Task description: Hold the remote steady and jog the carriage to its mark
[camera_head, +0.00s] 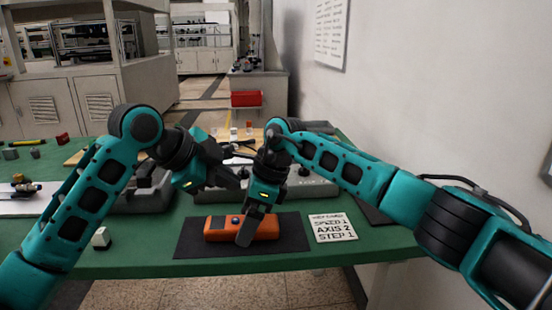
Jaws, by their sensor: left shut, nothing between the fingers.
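The orange remote (216,229) lies on a dark mat (290,233) near the front edge of the green table. A dark round button or knob shows on its top. My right gripper (246,234) points down at the remote, with a grey finger across its front right part. Whether its fingers close on the remote cannot be told. My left gripper (240,182) is shut and empty, above and behind the remote, close beside my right wrist. The carriage and its mark cannot be made out; my arms hide much of the equipment behind.
A white card (333,228) right of the mat reads "SPEED 1, AXIS 2, STEP 1". Grey equipment (146,198) stands behind the mat.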

